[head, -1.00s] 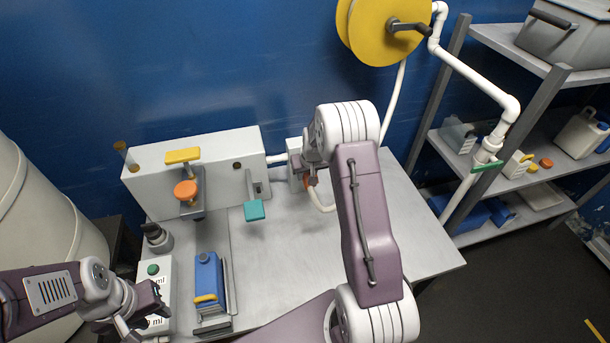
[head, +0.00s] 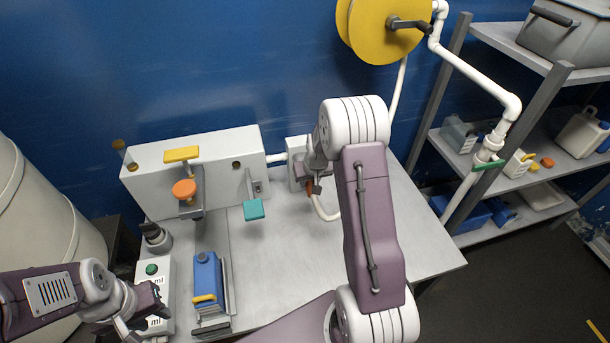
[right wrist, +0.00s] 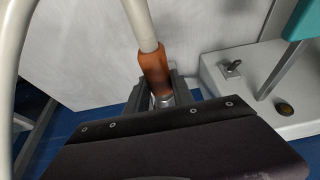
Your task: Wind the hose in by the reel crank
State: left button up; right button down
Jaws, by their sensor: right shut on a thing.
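The yellow hose reel (head: 378,30) is on the blue wall at the top, with a dark crank (head: 408,24) on its face. A white hose (head: 397,92) hangs from the reel and passes behind my right arm. Its lower part (head: 325,212) curves over the bench to an orange collar (head: 311,188). My right gripper (right wrist: 160,98) is shut on the hose end at the orange collar (right wrist: 154,70), beside a small grey-white box (head: 296,172). My arm partly hides this in the head view. My left gripper (head: 160,298) is at lower left, far from the reel; its jaw opening is unclear.
A white box unit (head: 220,160) with orange, yellow and teal handles stands along the back of the bench. A blue device (head: 207,280) and a green-button box (head: 155,270) are at front left. White pipework (head: 475,75) and shelving stand right. The bench's right part (head: 425,240) is clear.

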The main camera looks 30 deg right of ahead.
aim_at(426, 28)
jog(key=k+l+u, duration=0.2)
jog(key=k+l, duration=0.15)
jog(key=l, duration=0.3)
jog(key=k+l+u, duration=0.2)
jog(key=k+l, duration=0.15)
jog(key=l, duration=0.25)
jog(key=k+l+u, duration=0.2)
jog(key=k+l, duration=0.2)
jog(key=l, duration=0.1)
